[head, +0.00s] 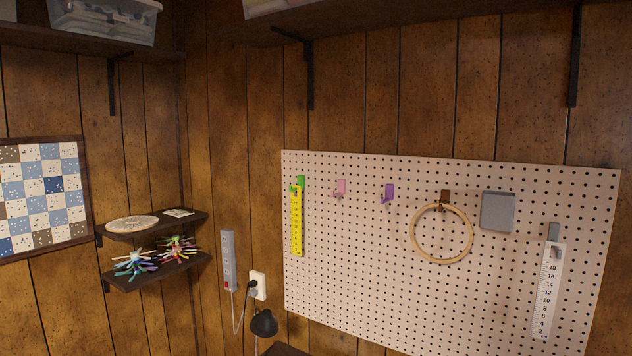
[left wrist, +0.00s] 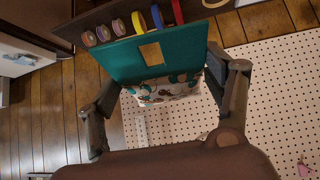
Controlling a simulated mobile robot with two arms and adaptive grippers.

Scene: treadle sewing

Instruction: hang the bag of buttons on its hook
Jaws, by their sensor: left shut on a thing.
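My left gripper (left wrist: 162,78) shows only in the left wrist view. It is shut on what looks like the bag of buttons (left wrist: 168,92), with its fingers at the two sides. In the head view, a pink hook (head: 340,188) and a purple hook (head: 387,193) on the pegboard (head: 350,260) are empty. A pink piece, perhaps the pink hook (left wrist: 304,169), shows at the lower right of the left wrist view. My right gripper is in neither view.
A yellow ruler (head: 297,222) hangs on a green hook, a wooden hoop (head: 413,236) on a brown hook, and a white ruler (head: 546,290) on a grey hook. A grey square piece (head: 498,211) is beside the hoop. A dark shelf (head: 400,18) overhangs the board.

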